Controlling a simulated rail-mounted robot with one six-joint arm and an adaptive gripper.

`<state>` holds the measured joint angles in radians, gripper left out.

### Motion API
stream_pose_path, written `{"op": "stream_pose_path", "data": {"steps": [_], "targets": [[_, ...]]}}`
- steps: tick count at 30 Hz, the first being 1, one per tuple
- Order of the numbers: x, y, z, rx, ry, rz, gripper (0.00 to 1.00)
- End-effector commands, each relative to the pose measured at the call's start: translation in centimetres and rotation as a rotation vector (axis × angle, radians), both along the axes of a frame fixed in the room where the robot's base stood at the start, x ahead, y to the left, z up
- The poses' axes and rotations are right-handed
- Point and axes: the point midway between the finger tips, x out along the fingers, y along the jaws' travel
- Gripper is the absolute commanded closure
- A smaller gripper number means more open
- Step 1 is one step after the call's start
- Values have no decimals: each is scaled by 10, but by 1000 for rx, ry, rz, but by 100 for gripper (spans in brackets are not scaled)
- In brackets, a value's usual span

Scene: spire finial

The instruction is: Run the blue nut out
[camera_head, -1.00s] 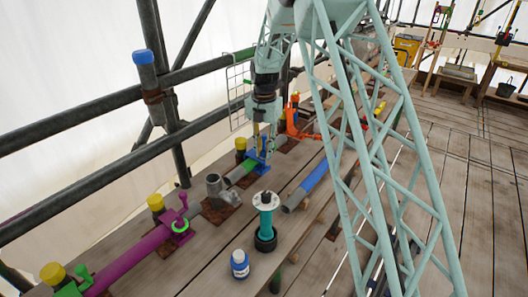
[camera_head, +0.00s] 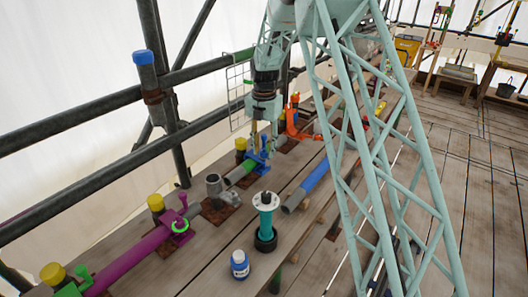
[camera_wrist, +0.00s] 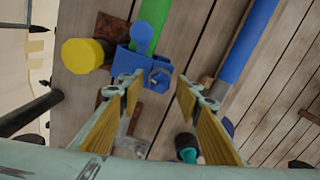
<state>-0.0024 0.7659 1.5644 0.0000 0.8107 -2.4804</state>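The blue clamp (camera_wrist: 135,60) sits at the end of a green tube in the wrist view. It also shows in the head view (camera_head: 262,155), partly behind my fingers. The blue nut (camera_wrist: 160,78) is a hexagon on the clamp's side, with a bolt end at its middle. My gripper (camera_wrist: 159,88) is open, its yellow-padded fingers on either side of the line to the nut. The nut appears just beyond the fingertips, with nothing held. In the head view my gripper (camera_head: 264,138) points down over the clamp; contact cannot be told.
A yellow-capped post (camera_wrist: 82,55) stands close left of the clamp. A blue tube (camera_wrist: 248,40) lies to the right. Grey railing pipes (camera_head: 100,165) run along the left.

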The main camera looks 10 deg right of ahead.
Motion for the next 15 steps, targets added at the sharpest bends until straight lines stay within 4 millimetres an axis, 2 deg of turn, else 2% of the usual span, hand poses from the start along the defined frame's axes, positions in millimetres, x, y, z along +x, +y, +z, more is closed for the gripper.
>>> {"op": "stream_pose_path", "data": {"steps": [5, 15], "targets": [[0, 0, 19, 0, -1, 0, 68], [1, 0, 68, 0, -2, 0, 68]]}}
